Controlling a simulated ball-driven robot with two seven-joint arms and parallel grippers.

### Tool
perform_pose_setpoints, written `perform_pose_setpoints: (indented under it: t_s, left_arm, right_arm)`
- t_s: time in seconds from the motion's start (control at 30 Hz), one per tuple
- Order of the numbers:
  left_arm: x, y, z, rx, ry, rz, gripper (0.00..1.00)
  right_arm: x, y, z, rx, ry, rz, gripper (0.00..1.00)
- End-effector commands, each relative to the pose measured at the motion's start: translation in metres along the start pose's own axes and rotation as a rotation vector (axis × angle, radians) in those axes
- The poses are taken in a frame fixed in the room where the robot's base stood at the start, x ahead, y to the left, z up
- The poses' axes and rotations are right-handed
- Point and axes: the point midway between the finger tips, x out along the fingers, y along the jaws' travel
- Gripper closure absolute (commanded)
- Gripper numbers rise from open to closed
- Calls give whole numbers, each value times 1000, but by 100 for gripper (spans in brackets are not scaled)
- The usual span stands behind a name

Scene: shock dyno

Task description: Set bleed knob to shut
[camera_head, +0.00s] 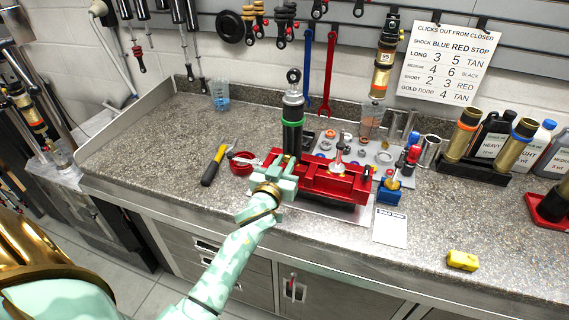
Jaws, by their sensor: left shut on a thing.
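A dark shock (292,108) with a green ring and a metal eye on top stands upright at the left end of the red vise (335,187). My left gripper (283,172), pale green, is at the foot of the shock, in front of it and against the vise's left end. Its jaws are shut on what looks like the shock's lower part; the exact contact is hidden. I cannot make out the bleed knob or its setting for certain. My right gripper is not in view.
The counter's left part is mostly clear.

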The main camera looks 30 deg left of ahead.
Motion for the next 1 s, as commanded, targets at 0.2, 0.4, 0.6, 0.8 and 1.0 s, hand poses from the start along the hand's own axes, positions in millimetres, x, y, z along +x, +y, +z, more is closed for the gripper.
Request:
perform_pose_setpoints:
  t_s: [0.2, 0.4, 0.6, 0.8, 1.0]
  left_arm:
    - [0, 0, 0, 60, -1, 0, 100]
    - [0, 0, 0, 192, -2, -1, 100]
    - [0, -1, 0, 376, -2, -1, 100]
    - [0, -1, 0, 567, -2, 0, 100]
    - [0, -1, 0, 758, -2, 0, 100]
  right_arm:
    - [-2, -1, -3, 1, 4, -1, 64]
    - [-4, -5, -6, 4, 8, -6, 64]
    - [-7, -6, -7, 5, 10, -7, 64]
    - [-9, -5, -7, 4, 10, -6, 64]
    - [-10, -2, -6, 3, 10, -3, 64]
